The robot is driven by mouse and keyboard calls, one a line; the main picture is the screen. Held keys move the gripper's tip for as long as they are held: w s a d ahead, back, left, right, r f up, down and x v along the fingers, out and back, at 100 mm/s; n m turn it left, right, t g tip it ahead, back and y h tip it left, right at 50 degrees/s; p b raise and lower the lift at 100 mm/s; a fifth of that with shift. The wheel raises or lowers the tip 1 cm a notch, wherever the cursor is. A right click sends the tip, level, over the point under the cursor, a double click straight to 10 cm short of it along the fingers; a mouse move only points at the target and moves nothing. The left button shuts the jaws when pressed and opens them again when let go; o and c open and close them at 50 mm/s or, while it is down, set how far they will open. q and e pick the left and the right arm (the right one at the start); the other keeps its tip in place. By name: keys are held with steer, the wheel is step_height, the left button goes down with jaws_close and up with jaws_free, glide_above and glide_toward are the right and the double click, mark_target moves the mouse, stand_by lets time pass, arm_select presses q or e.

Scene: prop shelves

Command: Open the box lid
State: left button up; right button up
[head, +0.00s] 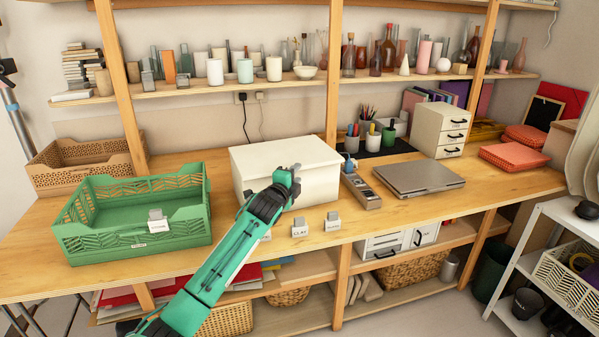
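A white box (315,184) with a flat lid (284,153) stands on the wooden table near the middle of the head view. The lid lies shut on the box. My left gripper (289,176) is at the front of the box, just below the lid's front edge. I cannot tell whether it touches the box. Its fingers are small and partly hidden by its own body, so their opening cannot be made out. My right gripper is not in view.
A green crate (140,245) stands left of the box, with a brown crate (62,178) behind it. A grey organizer tray (362,192) and a closed laptop (418,177) lie to the right. Small label cards (333,222) stand along the table's front edge.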

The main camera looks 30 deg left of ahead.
mark_target(302, 169)
arm_select(q)
steer(key=shift+w+a, duration=0.15)
steer(key=shift+w, duration=0.65)
steer(key=shift+w+a, duration=0.1)
steer(key=shift+w, duration=0.7)
steer(key=shift+c, duration=0.4)
jaws_close()
